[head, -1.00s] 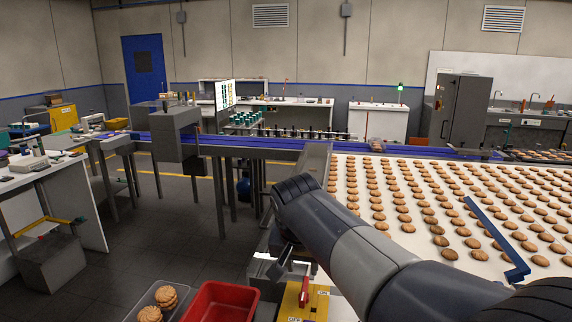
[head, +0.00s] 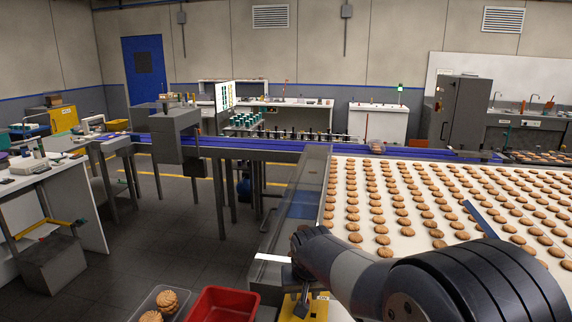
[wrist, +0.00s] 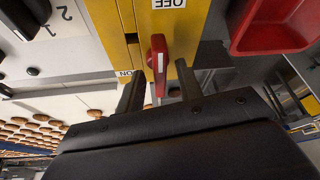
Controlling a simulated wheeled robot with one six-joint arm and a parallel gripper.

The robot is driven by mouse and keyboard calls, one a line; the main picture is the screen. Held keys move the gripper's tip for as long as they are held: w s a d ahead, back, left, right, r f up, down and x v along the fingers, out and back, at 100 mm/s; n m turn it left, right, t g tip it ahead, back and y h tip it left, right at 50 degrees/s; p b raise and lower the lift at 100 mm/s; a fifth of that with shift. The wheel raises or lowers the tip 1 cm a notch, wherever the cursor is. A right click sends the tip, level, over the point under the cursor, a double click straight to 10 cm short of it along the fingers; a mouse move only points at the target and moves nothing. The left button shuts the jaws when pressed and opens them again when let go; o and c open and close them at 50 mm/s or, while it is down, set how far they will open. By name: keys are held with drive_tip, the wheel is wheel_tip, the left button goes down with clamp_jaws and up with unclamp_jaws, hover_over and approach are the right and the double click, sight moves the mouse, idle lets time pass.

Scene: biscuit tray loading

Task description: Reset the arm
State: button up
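The arm reaches across the lower right of the head view, with my gripper (head: 292,292) low over a yellow switch box (head: 296,313). In the wrist view my gripper (wrist: 160,88) has its two dark fingers apart. A red switch lever (wrist: 158,58) shows between and just beyond the fingertips; I cannot tell whether they touch it. The yellow switch box (wrist: 186,38) carries an ON label (wrist: 125,73) and an OFF label (wrist: 168,3). The lever is hidden behind the gripper in the head view.
A red bin (head: 222,294) and a clear tray of biscuits (head: 146,303) stand left of the switch box. A white conveyor (head: 337,232) with many biscuits fills the right, with a blue bar (head: 480,217) over it. Open floor (head: 180,240) lies left.

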drive_tip(key=shift+d+n+g+y, duration=0.1)
drive_tip(key=shift+n+g+y, duration=0.4)
drive_tip(key=shift+n, duration=1.6)
drive_tip(key=shift+y, duration=0.3)
